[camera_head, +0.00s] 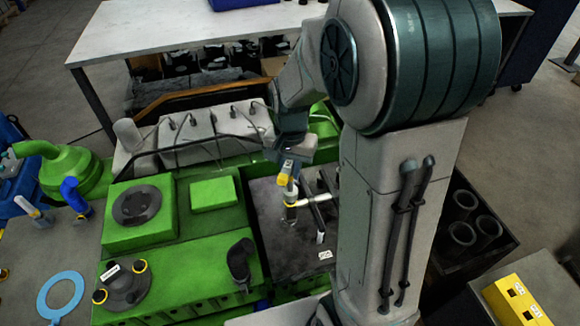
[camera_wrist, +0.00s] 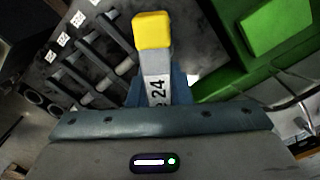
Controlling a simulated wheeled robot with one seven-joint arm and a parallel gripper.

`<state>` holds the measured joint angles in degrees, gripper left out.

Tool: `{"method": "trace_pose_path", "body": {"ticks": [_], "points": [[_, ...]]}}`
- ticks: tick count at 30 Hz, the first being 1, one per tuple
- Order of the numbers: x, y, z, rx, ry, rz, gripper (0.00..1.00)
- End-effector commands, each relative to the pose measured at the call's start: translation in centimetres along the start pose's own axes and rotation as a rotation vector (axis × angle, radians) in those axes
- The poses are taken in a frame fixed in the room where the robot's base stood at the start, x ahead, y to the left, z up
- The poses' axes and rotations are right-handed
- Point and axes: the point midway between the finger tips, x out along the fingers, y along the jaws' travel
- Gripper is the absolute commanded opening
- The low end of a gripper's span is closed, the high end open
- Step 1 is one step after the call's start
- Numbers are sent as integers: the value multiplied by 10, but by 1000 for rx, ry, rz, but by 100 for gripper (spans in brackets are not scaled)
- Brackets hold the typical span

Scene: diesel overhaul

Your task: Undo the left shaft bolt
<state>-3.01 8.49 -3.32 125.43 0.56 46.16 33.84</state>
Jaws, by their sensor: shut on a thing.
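My gripper (camera_wrist: 160,88) is shut on a grey tool marked 24 with a yellow end (camera_wrist: 152,32). In the head view the tool (camera_head: 285,179) hangs below my gripper, over a dark tool board (camera_head: 275,232). A dark round part (camera_head: 123,287) with a white label sits on the green engine at the lower left of the head view. I cannot tell whether either is the left shaft bolt. My gripper is well to the right of this part.
Several grey-handled tools (camera_wrist: 98,54) lie on the board beside the held one. The green engine block (camera_head: 190,275) has a dark elbow pipe (camera_head: 240,262) standing on it. A white table (camera_head: 170,28) stands behind. A crate of cylinders (camera_head: 468,235) is at the right.

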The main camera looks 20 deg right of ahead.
Motion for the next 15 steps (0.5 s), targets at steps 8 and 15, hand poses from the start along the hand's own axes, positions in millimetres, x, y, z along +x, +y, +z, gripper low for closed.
{"method": "trace_pose_path", "body": {"ticks": [8, 15], "points": [[0, 0, 0, 190, 0, 0, 0], [-1, 0, 0, 355, -1, 0, 0]]}}
